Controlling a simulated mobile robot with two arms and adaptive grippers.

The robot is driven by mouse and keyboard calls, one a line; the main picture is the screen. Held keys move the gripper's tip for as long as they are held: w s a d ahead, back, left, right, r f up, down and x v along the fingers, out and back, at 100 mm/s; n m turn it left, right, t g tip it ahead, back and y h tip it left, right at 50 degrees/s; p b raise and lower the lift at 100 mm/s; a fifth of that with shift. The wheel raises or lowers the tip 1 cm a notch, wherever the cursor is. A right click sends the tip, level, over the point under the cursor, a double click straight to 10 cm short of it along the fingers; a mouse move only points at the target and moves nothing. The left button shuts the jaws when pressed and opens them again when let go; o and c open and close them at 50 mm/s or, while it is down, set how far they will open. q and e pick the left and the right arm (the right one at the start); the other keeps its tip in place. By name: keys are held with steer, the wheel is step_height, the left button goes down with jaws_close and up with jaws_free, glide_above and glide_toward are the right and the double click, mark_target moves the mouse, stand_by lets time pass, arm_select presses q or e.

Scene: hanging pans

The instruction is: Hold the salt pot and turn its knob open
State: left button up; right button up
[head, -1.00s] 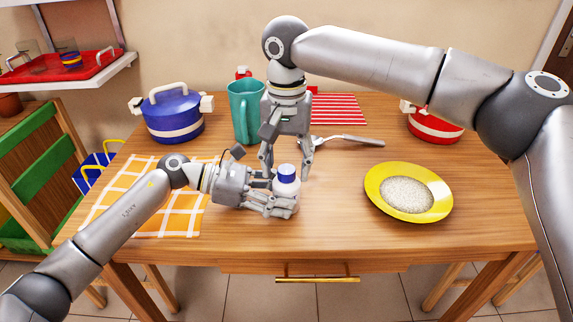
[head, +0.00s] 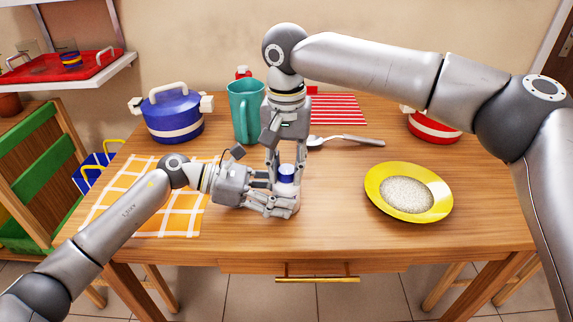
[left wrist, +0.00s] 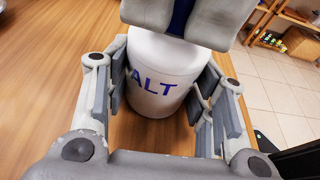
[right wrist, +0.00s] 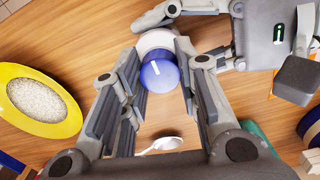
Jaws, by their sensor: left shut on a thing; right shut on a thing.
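The white salt pot (left wrist: 158,75), with blue "ALT" lettering showing, stands upright on the table. My left gripper (head: 284,203) is shut around its body from the left; the pot also shows beyond the fingers in the right wrist view (right wrist: 152,40). The blue knob (right wrist: 158,76) on top carries a white line mark. My right gripper (head: 286,174) comes down from above and is shut on the knob, with a finger on either side. In the left wrist view the right gripper's fingers (left wrist: 190,18) cover most of the knob.
A yellow plate of white grains (head: 408,192) lies to the right. A teal jug (head: 243,112) and a spoon (head: 345,140) are behind. A blue pot (head: 172,115) stands back left, a red pot (head: 434,126) back right. The table's front edge is close.

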steer(key=n, duration=1.1)
steer(key=shift+n, duration=0.4)
steer(key=n, duration=1.1)
steer(key=shift+w+n, duration=0.1)
steer(key=shift+n, duration=0.3)
steer(key=shift+d, duration=0.1)
steer(key=o, duration=1)
steer(key=shift+o, duration=0.2)
